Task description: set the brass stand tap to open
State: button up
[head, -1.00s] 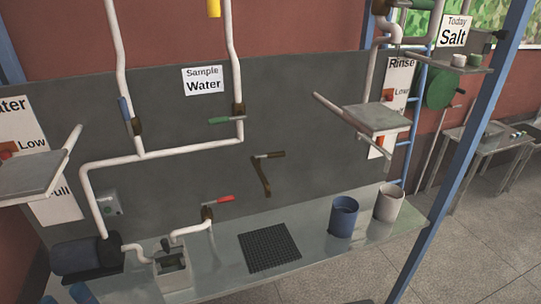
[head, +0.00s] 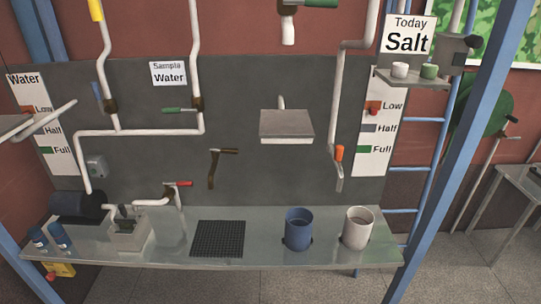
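A dark brass-brown bent piece (head: 213,168), with a short bar at its top pointing right, shows against the grey back panel above a black grid. A tap with a red lever (head: 178,184) and a brownish body sits on the white pipe to its left, low over the bench; its lever points right. I cannot tell for certain which of these is the brass stand tap, nor whether it is open. No water flow is visible at either. My gripper is not in view.
The bench holds a black grid (head: 217,239), a blue cup (head: 298,230) and a white cup (head: 357,229). Blue-lever and green-lever (head: 178,110) valves sit on pipes above. A grey shelf (head: 286,124) juts from the panel. A blue post (head: 455,170) stands at right.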

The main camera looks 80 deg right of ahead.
aim_at(228, 151)
jog(key=k, duration=1.1)
jog(key=z, duration=0.75)
jog(key=i, duration=1)
